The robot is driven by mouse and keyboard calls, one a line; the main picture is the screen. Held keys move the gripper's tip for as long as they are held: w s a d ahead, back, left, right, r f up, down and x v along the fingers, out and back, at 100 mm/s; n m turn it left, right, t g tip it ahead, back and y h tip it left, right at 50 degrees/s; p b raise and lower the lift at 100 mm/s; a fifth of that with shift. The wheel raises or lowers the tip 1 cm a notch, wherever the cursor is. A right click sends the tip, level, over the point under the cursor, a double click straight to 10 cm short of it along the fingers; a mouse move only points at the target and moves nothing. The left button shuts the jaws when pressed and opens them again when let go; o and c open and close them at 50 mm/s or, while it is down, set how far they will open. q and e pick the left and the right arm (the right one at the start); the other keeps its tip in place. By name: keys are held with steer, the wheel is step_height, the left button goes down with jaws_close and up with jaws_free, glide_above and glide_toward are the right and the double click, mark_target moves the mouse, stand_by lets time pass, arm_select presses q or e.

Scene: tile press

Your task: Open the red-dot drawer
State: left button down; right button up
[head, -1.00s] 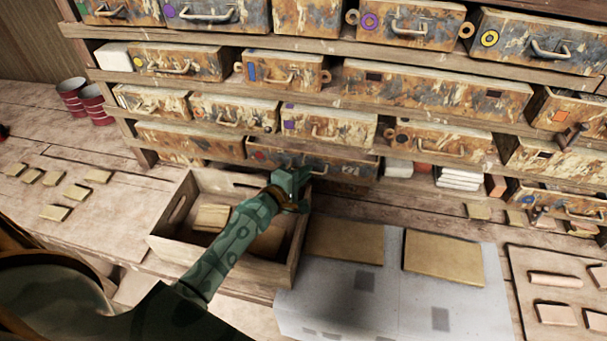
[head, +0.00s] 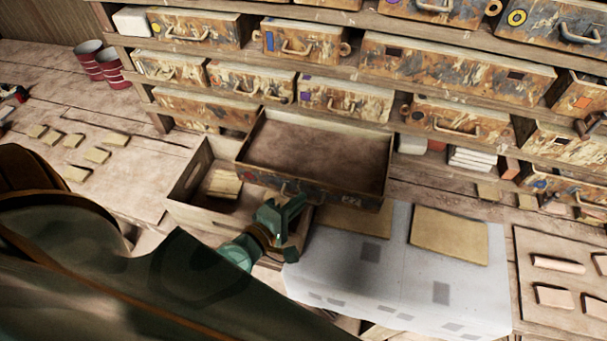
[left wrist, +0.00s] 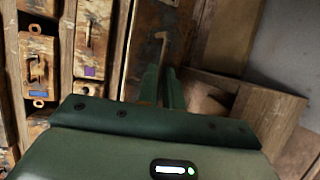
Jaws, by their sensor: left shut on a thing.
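The long dark drawer (head: 345,192) in the lowest row is pulled far out of the shelf. Its inside (head: 315,155) looks empty, and it overhangs part of the wooden crate. My left gripper (head: 292,206) is at the drawer's front, shut on its handle. The left wrist view shows the pale handle (left wrist: 161,42) at the tips of my left fingers (left wrist: 163,78), against the dark drawer front (left wrist: 145,45). My right gripper is not in view.
The open wooden crate (head: 188,178) stands below the drawer's left end, with a tan block in it. A grey sheet with tan slabs (head: 449,235) lies to the right. Other drawers fill the shelf above. Small tiles lie on the bench at left.

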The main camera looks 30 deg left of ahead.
arm_select(q)
steer(key=shift+s+d+f, duration=0.1)
steer(key=shift+s+d, duration=0.05)
steer(key=shift+s, duration=0.35)
steer(key=shift+s+d+f, duration=0.1)
steer(key=shift+s, duration=0.35)
steer(key=c, duration=1.5)
jaws_free()
steer(key=shift+c, duration=0.2)
steer(key=shift+r, duration=0.15)
steer(key=shift+w, duration=0.1)
steer(key=b+v, duration=0.2)
steer(key=v, duration=1.4)
steer(key=shift+s, duration=0.3)
